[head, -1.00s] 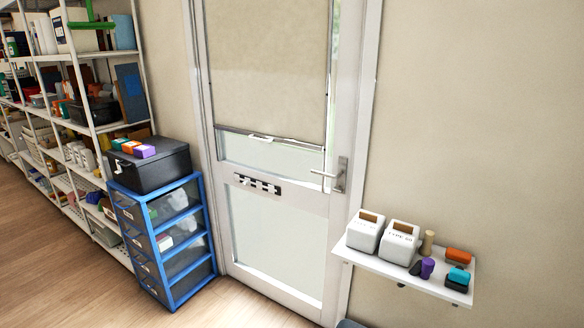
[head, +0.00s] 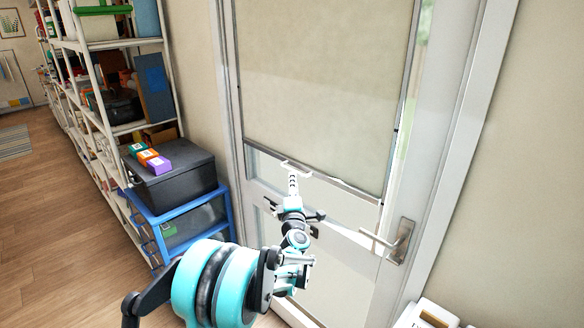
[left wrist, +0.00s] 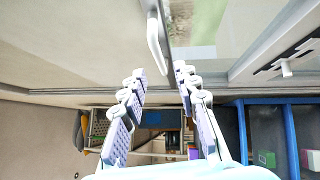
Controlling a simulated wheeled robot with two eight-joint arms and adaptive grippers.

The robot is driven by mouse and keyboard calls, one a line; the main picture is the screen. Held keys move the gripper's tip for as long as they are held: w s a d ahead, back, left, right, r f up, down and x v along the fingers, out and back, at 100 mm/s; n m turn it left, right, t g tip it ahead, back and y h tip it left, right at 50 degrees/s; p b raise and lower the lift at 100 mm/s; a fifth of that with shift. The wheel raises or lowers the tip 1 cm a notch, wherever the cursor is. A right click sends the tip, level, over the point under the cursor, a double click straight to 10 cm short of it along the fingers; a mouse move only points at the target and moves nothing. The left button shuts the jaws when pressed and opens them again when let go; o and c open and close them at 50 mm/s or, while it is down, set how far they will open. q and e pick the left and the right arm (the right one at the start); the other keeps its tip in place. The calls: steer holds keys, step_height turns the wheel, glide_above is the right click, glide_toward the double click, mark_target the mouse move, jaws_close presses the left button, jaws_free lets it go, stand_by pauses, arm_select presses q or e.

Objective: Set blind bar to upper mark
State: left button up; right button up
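The beige blind (head: 320,85) hangs over the door's window, with its bar (head: 345,187) along the lower edge and clear glass below. A white handle (head: 296,168) sticks out from the bar; it also shows in the left wrist view (left wrist: 157,45). Small dark ticks (head: 397,130) show along the right window edge; which is the upper mark I cannot tell. My left gripper (head: 294,178) is just below the handle. In the left wrist view its fingers (left wrist: 159,72) are apart, with the handle just beyond the tips and nothing between them. My right gripper is out of view.
A door lever (head: 393,243) juts out at right. A black box (head: 175,180) with small coloured boxes on it stands on a blue drawer unit (head: 190,215) at left, beside tall shelving. A white device (head: 428,316) shows at bottom right. Floor at left is clear.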

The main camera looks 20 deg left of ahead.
mark_target(292, 170)
arm_select(q)
steer(key=b+x, duration=0.1)
steer(key=x, duration=0.6)
steer(key=shift+w+a, duration=0.3)
steer(key=shift+a, duration=0.05)
jaws_close()
